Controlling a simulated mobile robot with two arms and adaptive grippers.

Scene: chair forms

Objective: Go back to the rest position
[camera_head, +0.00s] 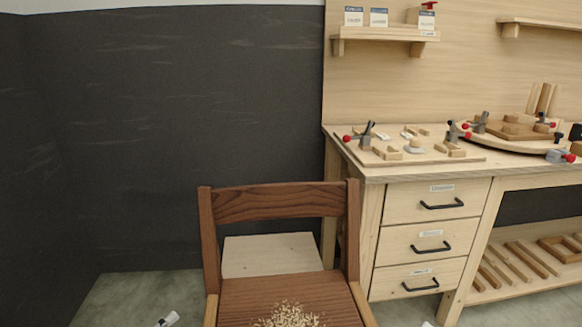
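A brown wooden chair (280,206) stands in the lower middle of the head view. Its backrest is a dark top rail between two posts. A heap of pale shavings or crumbs (288,316) lies on its brown seat (245,297), cut off by the bottom edge. Small white parts, likely of my own arms, show at the bottom edge on both sides of the chair. No fingers of my left or right gripper can be made out.
A workbench (345,143) with drawers (432,201) stands right of and behind the chair, with clamps and wood pieces on top. Wall shelves (385,33) hang above it. A pale board (270,254) shows behind the chair.

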